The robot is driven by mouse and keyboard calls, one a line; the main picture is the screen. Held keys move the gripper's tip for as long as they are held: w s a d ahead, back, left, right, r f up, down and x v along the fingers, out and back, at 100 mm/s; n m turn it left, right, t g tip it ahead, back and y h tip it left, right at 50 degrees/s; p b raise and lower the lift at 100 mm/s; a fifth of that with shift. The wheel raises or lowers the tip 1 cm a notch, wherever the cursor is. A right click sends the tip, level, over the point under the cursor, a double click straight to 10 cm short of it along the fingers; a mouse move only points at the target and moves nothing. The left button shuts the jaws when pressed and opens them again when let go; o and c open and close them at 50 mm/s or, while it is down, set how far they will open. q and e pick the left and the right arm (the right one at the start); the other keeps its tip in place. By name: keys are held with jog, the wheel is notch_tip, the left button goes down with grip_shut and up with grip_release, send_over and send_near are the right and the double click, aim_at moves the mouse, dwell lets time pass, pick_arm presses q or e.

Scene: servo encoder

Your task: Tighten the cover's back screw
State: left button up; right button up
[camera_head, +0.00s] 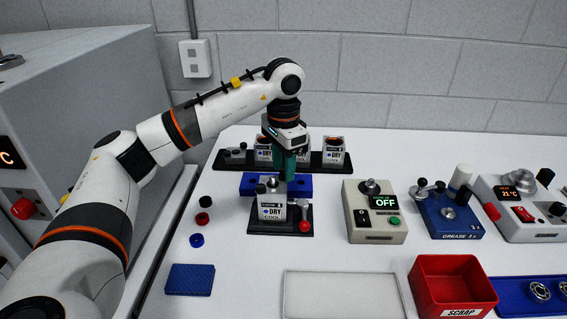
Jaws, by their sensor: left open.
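A white unit labelled "DRY COOL" (271,210) stands upright on a black fixture base (262,229) with a red-knobbed lever (305,226). Small dark and grey parts show on its top. I cannot make out the cover's back screw; the unit's back side faces away. My left gripper (290,175) points straight down with teal fingers, at the back right of the unit's top. It is open, seen edge-on, and its tips are partly hidden; I cannot tell whether they touch the unit. My right gripper is not in view.
A blue block (248,184) lies just behind the unit. A black rack (232,165) of similar white units stands farther back. Right are an "OFF" device (375,224), a blue grease station (446,228) and a red scrap bin (452,284). A pale tray (342,296) lies in front.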

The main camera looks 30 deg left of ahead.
aim_at(283, 173)
pick_arm(q)
jog(key=shift+r, duration=0.45)
notch_tip(283, 173, up, 11)
jog(key=p, duration=0.1)
jog(key=shift+p, duration=0.4)
